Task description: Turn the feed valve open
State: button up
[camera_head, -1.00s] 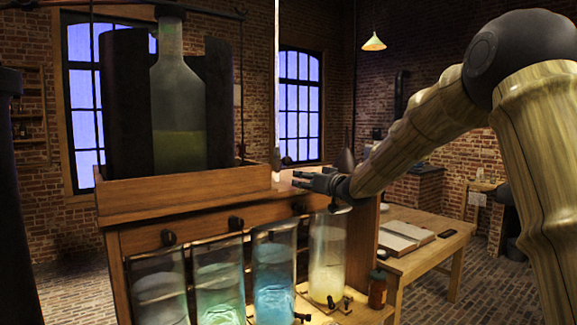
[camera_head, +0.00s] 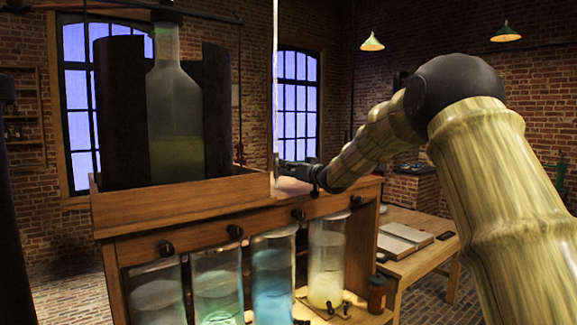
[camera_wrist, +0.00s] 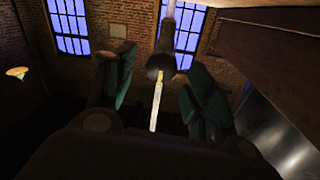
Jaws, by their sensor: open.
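In the wrist view a dark round fitting (camera_wrist: 160,62) sits on a pale vertical pipe, with a pale narrow lever (camera_wrist: 156,108) hanging below it. It looks like the feed valve. My gripper (camera_wrist: 160,90) is open, with one finger on each side of the fitting and lever. I cannot tell whether either finger touches them. In the head view my gripper (camera_head: 289,168) is at the pale vertical tube (camera_head: 275,80), beside the right end of the wooden trough. The valve itself is too small or hidden there to make out.
A large bottle (camera_head: 176,115) stands in the wooden trough (camera_head: 180,208) at left. Below are several glass jars, one blue (camera_head: 273,280), and black knobs (camera_head: 234,231) on the cabinet front. A brown jar (camera_head: 377,293) and a table with an open book (camera_head: 403,238) are right.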

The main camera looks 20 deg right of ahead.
jog(key=shift+x, duration=1)
jog(key=c, duration=1)
